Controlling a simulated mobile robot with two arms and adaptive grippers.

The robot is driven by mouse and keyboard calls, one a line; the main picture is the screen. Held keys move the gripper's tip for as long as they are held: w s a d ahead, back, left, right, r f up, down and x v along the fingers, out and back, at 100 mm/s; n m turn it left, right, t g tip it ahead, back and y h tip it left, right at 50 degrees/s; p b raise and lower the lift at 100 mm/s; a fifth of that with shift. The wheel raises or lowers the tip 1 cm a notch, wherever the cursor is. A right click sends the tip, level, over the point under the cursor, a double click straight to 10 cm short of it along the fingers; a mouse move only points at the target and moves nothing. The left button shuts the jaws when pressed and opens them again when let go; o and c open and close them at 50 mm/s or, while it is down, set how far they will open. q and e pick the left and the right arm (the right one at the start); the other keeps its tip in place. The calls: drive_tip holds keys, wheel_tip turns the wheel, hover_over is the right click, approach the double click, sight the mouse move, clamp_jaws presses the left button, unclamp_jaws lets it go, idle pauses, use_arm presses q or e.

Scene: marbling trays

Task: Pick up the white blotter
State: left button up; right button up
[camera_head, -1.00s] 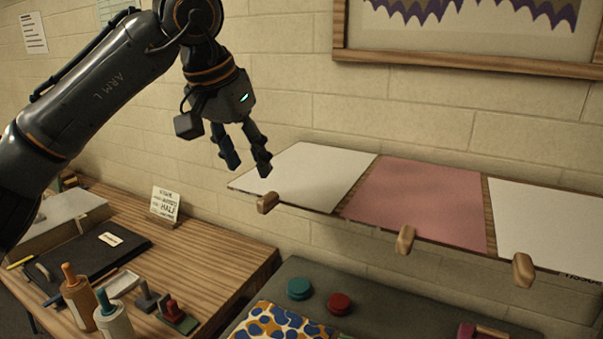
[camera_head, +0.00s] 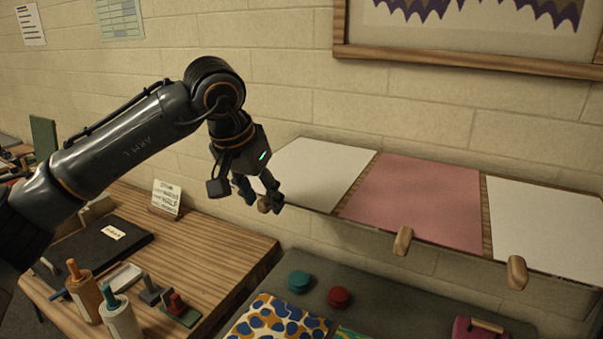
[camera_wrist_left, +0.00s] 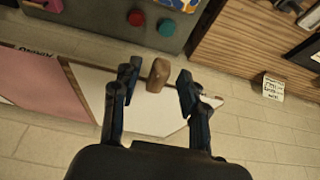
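Two white sheets lie on the wall shelf, either side of a pink sheet (camera_head: 415,200): a left white sheet (camera_head: 322,168) and a right white sheet (camera_head: 548,222). I cannot tell by looks which is the white blotter. A wooden knob (camera_head: 264,204) sits at the left white sheet's front edge. My left gripper (camera_head: 259,193) is at this knob and hides part of the sheet. In the left wrist view the open fingers (camera_wrist_left: 158,82) stand either side of the knob (camera_wrist_left: 158,74), with gaps visible; the left white sheet (camera_wrist_left: 92,84) lies behind. My right gripper is out of view.
Wooden knobs (camera_head: 403,240) and (camera_head: 517,272) stand at the other sheets' front edges. Below is a grey surface (camera_head: 385,300) with teal and red round pieces. A wooden table (camera_head: 215,238) with bottles and a small sign (camera_head: 166,196) stands left.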

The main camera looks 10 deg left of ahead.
use_arm(q)
clamp_jaws()
drive_tip(key=shift+r, duration=0.15)
